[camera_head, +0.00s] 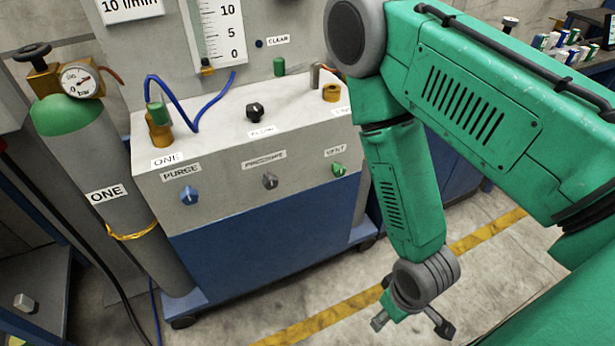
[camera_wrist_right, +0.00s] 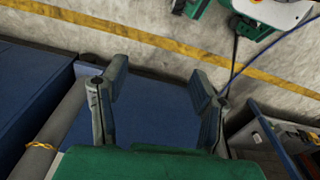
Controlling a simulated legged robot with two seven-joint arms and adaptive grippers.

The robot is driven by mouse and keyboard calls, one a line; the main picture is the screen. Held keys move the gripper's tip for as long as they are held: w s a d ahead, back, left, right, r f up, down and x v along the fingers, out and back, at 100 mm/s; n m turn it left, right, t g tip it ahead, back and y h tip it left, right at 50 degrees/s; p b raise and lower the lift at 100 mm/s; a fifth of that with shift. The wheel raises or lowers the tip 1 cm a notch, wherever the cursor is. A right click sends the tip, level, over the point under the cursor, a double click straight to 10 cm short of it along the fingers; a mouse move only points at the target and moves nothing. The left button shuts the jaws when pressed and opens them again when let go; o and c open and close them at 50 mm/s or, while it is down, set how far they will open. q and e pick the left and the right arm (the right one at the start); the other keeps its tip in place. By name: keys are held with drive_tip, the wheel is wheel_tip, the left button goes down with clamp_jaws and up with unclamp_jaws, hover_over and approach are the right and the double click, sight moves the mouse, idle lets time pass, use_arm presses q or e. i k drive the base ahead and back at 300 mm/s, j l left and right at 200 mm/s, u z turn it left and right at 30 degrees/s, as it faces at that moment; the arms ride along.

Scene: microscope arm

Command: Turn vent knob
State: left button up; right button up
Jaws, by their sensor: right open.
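The green vent knob (camera_head: 339,169) sits under the VENT label at the right end of the grey front panel (camera_head: 225,190) of the cart. My right gripper (camera_head: 408,325) hangs below and to the right of the knob, apart from it, over the floor in front of the cart. In the right wrist view its two fingers (camera_wrist_right: 158,98) are spread apart with nothing between them. The knob cannot be made out in the wrist view. My left gripper is not in view.
A blue purge knob (camera_head: 189,195) and a grey pressure knob (camera_head: 270,181) share the panel. A black knob (camera_head: 255,112) is on the cart's top. A grey gas cylinder (camera_head: 95,170) with a gauge (camera_head: 82,81) stands left. The floor with its yellow line (camera_head: 330,312) is clear.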

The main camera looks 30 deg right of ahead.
sight(338, 170)
drive_tip(key=l+z, duration=0.15)
drive_tip(key=l, duration=0.85)
drive_tip(key=l+z, duration=0.2)
drive_tip(key=l, duration=0.8)
drive_tip(key=i+l+z, duration=0.15)
drive_tip(key=l, duration=0.85)
